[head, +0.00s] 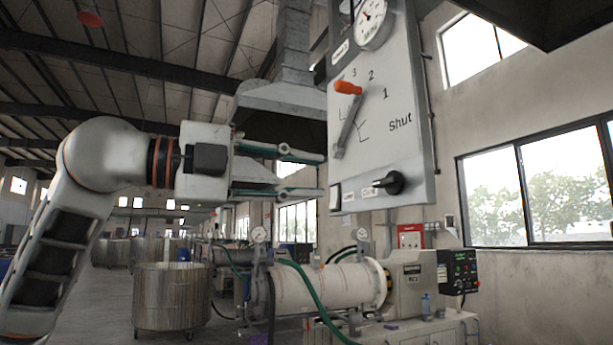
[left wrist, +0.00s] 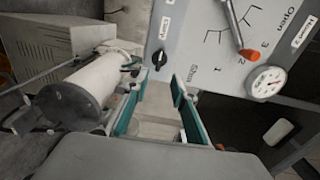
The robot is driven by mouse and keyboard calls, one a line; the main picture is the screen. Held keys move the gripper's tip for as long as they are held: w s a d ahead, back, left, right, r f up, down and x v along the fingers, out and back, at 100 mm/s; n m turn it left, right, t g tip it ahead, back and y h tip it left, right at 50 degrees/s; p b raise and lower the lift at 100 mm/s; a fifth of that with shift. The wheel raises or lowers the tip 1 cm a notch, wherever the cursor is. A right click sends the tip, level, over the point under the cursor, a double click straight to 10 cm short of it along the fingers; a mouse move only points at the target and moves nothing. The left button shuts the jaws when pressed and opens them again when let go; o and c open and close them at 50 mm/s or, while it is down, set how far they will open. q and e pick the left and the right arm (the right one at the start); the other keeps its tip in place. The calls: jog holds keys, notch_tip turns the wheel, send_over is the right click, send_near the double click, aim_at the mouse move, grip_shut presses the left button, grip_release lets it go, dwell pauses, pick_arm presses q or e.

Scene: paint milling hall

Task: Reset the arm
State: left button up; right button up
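My left gripper (head: 318,176) is open and empty, its two fingers apart at the left edge of a grey control panel (head: 408,168). In the left wrist view its green-lined fingers (left wrist: 154,103) are spread with nothing between them. The panel carries a lever with an orange handle (head: 348,88), also seen in the left wrist view (left wrist: 247,52). The handle end lies near the marks 2 and 3, away from Shut. My fingers are below the handle, and I cannot tell whether they touch the panel. My right gripper is not in view.
A round gauge (head: 371,22) sits above the lever, and a black knob (head: 390,182) below it. A horizontal white mill cylinder (head: 325,288) with green hoses stands below the panel. A metal vat (head: 172,297) stands on the floor at left. The space left of the panel is open.

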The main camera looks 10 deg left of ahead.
pick_arm(q)
jog(key=w+d+f+m+g+h, duration=0.1)
jog(key=w+d+f+g+h, duration=0.15)
jog(key=f, duration=0.75)
jog(key=w+d+f+m+g+h, duration=0.1)
jog(key=d+f+g+h, duration=0.3)
jog(key=f, duration=0.5)
jog(key=w+a+f+n+t+y, duration=0.25)
jog(key=f+n+t, duration=0.35)
jog(key=f, duration=0.6)
jog(key=w+a+f+n+t+y, duration=0.1)
jog(key=a+f+n+t+y, duration=0.3)
jog(key=f+n, duration=0.5)
jog(key=w+a+f+n+t+y, duration=0.1)
jog(key=a+f+n+t+y, duration=0.4)
jog(key=f, duration=0.9)
jog(key=s+a+f+n+g+y, duration=0.1)
jog(key=s+a+f+n+y, duration=0.2)
jog(key=f, duration=0.7)
jog(key=s+f+n+g+y, duration=0.2)
jog(key=s+f, duration=0.3)
jog(key=f, duration=0.6)
jog(key=s+a+f+n+g+y, duration=0.1)
jog(key=s+f+g, duration=0.4)
jog(key=s+f, duration=1.2)
jog(key=shift+s+a+g+y+p, duration=0.15)
jog(key=shift+s+g+y+p, duration=0.2)
jog(key=shift+s+y, duration=0.2)
